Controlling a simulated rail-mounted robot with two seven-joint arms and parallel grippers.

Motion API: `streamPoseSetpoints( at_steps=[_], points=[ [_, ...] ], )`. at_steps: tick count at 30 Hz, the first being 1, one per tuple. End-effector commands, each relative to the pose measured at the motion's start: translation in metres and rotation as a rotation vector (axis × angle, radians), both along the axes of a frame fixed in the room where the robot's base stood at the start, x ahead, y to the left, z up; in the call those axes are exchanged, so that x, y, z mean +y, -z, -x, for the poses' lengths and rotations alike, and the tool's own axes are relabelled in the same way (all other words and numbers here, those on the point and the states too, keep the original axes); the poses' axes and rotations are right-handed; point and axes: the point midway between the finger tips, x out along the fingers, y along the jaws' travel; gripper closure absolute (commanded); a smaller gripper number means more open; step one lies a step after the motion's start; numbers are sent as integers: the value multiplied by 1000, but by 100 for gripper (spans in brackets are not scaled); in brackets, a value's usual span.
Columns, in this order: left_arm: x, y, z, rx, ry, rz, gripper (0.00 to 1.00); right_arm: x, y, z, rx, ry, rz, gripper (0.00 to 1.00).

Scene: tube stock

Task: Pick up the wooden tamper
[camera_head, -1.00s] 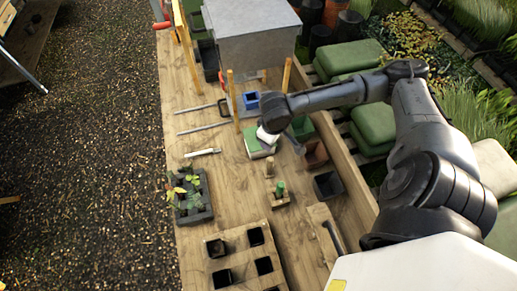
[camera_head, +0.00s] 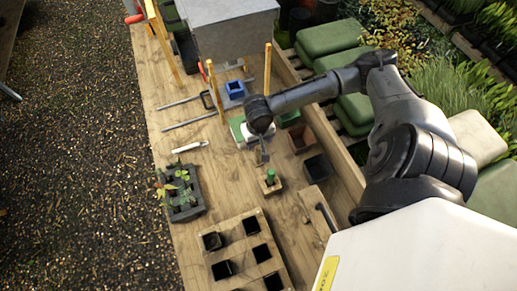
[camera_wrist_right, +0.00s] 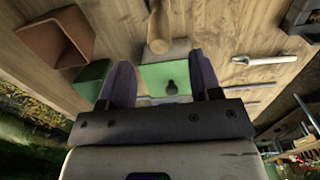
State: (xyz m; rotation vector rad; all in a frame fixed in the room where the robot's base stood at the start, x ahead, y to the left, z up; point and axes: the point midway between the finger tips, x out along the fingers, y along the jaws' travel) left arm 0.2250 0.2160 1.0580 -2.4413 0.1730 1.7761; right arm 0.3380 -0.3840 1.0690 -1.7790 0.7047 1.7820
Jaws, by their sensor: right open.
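The wooden tamper (camera_wrist_right: 158,30) shows in the right wrist view as a pale round-ended wooden piece at the top centre, beyond my fingertips. The tamper appears clear of both fingers. My left gripper is not in view.
Square pots (camera_head: 302,138) (camera_head: 318,168) stand to the right. A wooden pot tray (camera_head: 240,232) and a seedling tray (camera_head: 186,205) lie nearer. A white-handled tool (camera_head: 189,147) lies left, with bare bench around it.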

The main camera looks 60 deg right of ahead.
Motion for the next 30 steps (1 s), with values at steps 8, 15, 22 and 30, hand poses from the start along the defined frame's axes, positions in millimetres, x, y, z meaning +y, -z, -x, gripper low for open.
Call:
streamPoseSetpoints(
  at_steps=[8,15,22,30],
  points=[
    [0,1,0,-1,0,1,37,0,21,0,-1,-2,1,42],
    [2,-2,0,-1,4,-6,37,1,43,2,1,-1,0,42],
    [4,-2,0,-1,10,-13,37,2,68,3,0,-3,1,42],
    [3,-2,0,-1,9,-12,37,2,73,3,-1,-4,1,42]
  ],
)
